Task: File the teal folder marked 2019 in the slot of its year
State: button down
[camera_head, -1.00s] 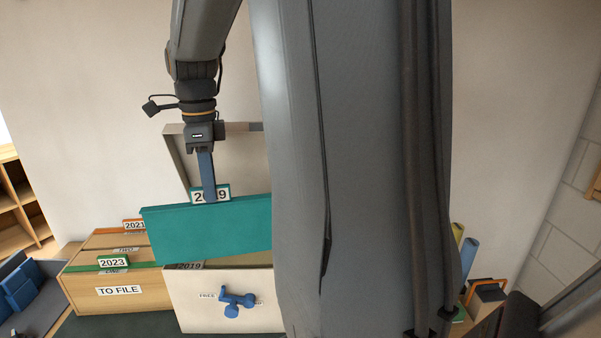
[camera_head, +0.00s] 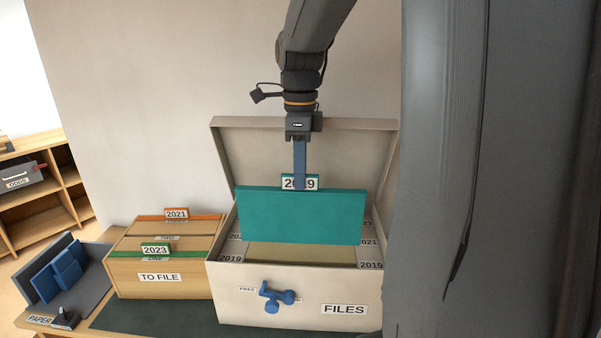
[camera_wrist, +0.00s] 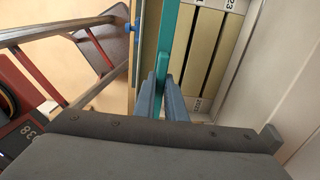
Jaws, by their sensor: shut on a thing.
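The teal folder (camera_head: 300,217) hangs upright and nearly level from my gripper (camera_head: 299,183), which is shut on its tab marked 2019, partly covered by the fingers. The folder is over the open cream FILES box (camera_head: 230,297); its lower edge shows above the box's front wall. Slot labels reading 2019 (camera_head: 231,259) are at the front of the box, with 2021 (camera_head: 369,241) behind on the right. The folder hides the middle of the slots. In the wrist view the folder (camera_wrist: 169,40) runs edge-on from my gripper (camera_wrist: 163,88), beside the dividers (camera_wrist: 205,45).
The box's lid (camera_head: 350,145) stands open behind the folder. A wooden TO FILE box (camera_head: 190,278) with 2021 and 2023 folders stands at left. A blue knobbed fitting (camera_head: 272,297) sticks out of the FILES box's front. A grey PAPER tray (camera_head: 75,302) is further left.

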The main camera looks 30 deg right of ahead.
jog(key=b, duration=0.3)
send_over(300, 230)
jog(key=shift+w+d+f, duration=0.1)
jog(key=shift+w+f, duration=0.05)
jog(key=shift+f, duration=1.3)
jog(key=shift+w+f, duration=0.1)
jog(key=shift+f, duration=1.35)
jog(key=shift+p, duration=0.95)
jog(key=shift+f+b, duration=2.3)
jog(key=shift+f, duration=2.6)
